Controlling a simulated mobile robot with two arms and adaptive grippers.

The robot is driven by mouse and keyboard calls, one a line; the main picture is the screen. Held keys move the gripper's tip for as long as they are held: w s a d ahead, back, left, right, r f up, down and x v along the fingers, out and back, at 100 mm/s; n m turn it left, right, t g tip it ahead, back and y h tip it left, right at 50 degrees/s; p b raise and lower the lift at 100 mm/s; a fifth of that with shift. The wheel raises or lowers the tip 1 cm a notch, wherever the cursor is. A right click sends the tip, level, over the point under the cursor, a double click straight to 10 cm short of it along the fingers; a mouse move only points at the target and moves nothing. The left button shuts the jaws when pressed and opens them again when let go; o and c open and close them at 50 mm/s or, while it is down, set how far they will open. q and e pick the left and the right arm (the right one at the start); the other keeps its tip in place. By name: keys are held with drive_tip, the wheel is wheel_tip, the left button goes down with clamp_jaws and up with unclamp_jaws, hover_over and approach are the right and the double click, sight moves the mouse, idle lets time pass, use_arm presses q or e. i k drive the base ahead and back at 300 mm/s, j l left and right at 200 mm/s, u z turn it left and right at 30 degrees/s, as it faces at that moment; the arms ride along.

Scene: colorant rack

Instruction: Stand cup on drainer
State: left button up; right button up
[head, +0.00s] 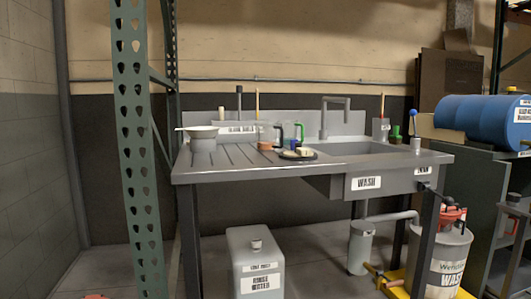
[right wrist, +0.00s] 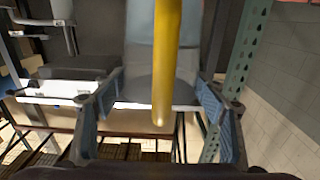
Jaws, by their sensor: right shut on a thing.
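My right gripper (right wrist: 163,103) shows in the right wrist view, its two blue-padded fingers on either side of a pale blue and grey body (right wrist: 142,70), which looks like the cup. A yellow bar (right wrist: 168,50) runs down in front of it; I cannot tell whether it is the cup's handle. The cup's rim is out of the picture. In the head view the drainer (head: 232,158) is the grooved grey surface left of the sink basin (head: 358,150). Neither gripper shows in the head view, and my left gripper is not seen.
The drainer's front is clear. A green perforated post (head: 137,130) stands in front of the bench's left.

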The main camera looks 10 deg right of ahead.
sight(267, 156)
drive_tip(key=i+z, duration=0.35)
drive_tip(key=i+j+z, duration=0.3)
drive_tip(key=i, duration=0.2)
drive_tip(key=l, duration=0.1)
